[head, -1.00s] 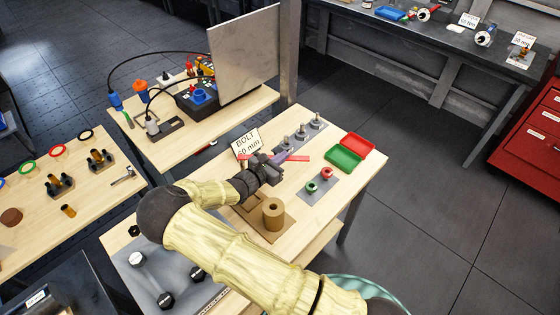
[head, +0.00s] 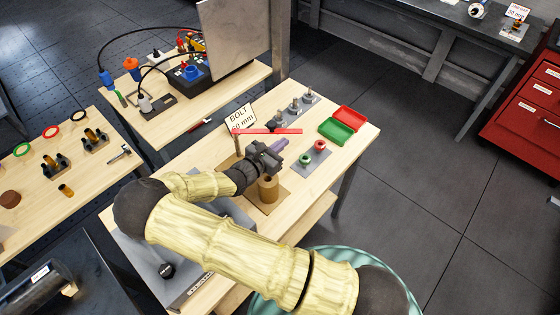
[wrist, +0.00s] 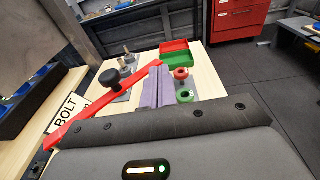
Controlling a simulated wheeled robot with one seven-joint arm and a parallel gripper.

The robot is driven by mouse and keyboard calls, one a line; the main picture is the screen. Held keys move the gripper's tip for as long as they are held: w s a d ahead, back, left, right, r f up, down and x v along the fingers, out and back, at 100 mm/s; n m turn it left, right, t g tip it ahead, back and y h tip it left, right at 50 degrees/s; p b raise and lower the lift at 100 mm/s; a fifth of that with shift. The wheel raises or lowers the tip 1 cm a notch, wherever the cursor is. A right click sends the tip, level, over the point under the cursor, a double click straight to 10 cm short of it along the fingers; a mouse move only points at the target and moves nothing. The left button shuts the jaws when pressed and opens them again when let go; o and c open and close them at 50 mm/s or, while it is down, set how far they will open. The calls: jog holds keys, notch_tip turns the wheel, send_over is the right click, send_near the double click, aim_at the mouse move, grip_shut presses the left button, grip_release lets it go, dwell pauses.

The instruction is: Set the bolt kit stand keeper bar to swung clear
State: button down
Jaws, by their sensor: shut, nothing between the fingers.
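The red keeper bar (head: 268,131) runs level, left to right, on the near side of the bolt stand (head: 295,105) in the head view. In the wrist view the bar (wrist: 85,105) slants from lower left to upper right, with a black knob (wrist: 109,77) at its middle. The upright bolts also show behind it in the wrist view (wrist: 128,56). My gripper (head: 277,146), with purple fingers, is shut and empty on the near side of the bar. Its fingers (wrist: 157,88) point forward, close to the bar's right end; I cannot tell whether they touch.
The BOLT sign (head: 240,120) stands by the bar's left end. A brown cylinder (head: 268,188) stands below my gripper. Green and red rings (head: 312,153) sit on a grey plate to the right. A red and green tray (head: 340,128) lies at the table's right edge.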

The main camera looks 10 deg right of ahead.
jog(key=s+b, duration=0.2)
jog(key=s, duration=0.4)
jog(key=shift+s+a+r, duration=0.15)
jog(key=shift+s+r, duration=0.15)
jog(key=shift+r, duration=0.15)
jog(key=s+d+m+g+y, duration=0.4)
jog(key=s+d+m+g, duration=0.6)
jog(key=m, duration=0.4)
jog(key=s+r+m+t+y, duration=0.1)
jog(key=s+r+m+y, duration=0.2)
jog(key=r+m+y, duration=0.4)
notch_tip(320, 180, up, 4)
jog(key=m, duration=0.5)
jog(key=shift+s+a+r+m+y, duration=0.2)
jog(key=shift+s+a+m+y, duration=0.05)
jog(key=shift+a+m+y, duration=0.15)
